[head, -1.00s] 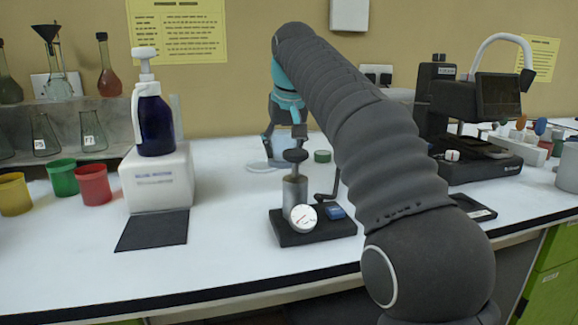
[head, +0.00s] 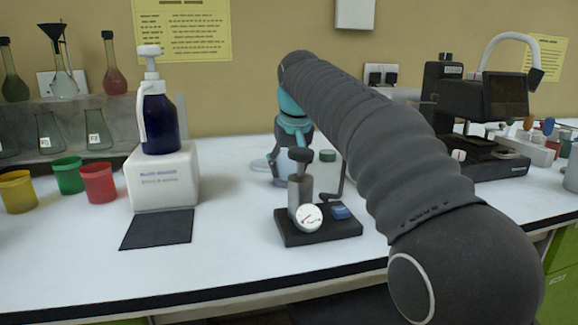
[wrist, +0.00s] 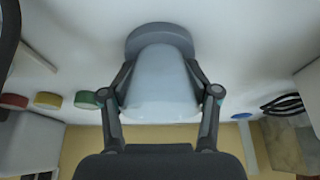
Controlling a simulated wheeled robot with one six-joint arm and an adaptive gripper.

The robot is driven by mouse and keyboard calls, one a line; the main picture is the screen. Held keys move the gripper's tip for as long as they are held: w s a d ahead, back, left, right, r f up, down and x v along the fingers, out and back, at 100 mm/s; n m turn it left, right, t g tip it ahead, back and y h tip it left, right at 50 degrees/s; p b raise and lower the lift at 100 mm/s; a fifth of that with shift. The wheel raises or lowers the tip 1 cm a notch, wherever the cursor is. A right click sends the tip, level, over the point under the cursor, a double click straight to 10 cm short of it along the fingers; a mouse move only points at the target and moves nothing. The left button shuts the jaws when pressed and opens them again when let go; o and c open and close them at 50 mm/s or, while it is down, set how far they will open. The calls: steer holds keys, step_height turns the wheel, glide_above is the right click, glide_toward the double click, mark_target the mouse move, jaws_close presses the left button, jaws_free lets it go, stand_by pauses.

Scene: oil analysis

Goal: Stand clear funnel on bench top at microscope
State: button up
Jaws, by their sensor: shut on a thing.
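My gripper (wrist: 163,100) is shut on the clear funnel (wrist: 162,75), with one finger on each side of its pale, see-through body. A dark grey round shape lies beyond the funnel in the wrist view; I cannot tell whether it is part of the funnel or under it. In the head view my gripper (head: 292,150) is low over the white bench top (head: 235,235), behind the gauge stand, which partly hides it. I cannot tell whether the funnel touches the bench. The black microscope (head: 470,125) stands to the right, partly hidden by my arm.
The gauge stand (head: 318,230) with its white dial is just in front of my gripper. A green-capped bottle (head: 327,156) stands close to its right. A blue pump bottle (head: 160,125) on a white block and coloured cups (head: 98,183) are to the left.

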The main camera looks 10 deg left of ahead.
steer(key=o, duration=1.3)
steer(key=shift+o, duration=0.2)
steer(key=shift+r, duration=0.25)
steer(key=v, duration=1.1)
steer(key=shift+s+r, duration=0.2)
steer(key=shift+r, duration=0.15)
